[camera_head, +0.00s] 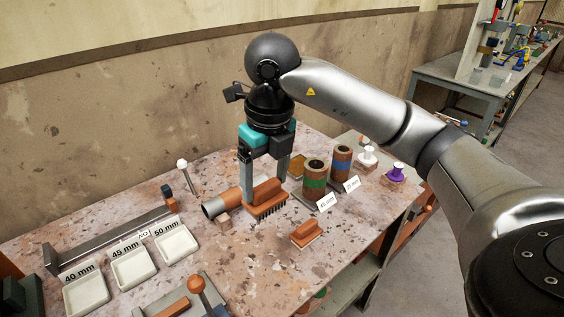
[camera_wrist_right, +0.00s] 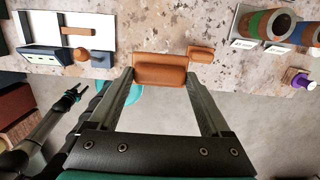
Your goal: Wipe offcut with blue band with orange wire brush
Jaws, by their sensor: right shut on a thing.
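My right gripper (camera_head: 265,186) points down, its fingers shut on the orange wire brush (camera_head: 266,197). The brush has a row of dark bristles facing down, at or just above the table top; any gap is hard to see. In the right wrist view the brush (camera_wrist_right: 160,70) sits between the fingertips (camera_wrist_right: 160,76). The offcut with the blue band (camera_head: 341,163) stands upright to the right of the gripper, apart from the brush. It also shows at the right edge of the right wrist view (camera_wrist_right: 305,34).
A green-banded offcut (camera_head: 314,180) stands between brush and blue-banded offcut, with labels in front. A pipe (camera_head: 213,207) lies left of the gripper. White trays (camera_head: 130,268) and a purple-topped item (camera_head: 395,173) flank the table.

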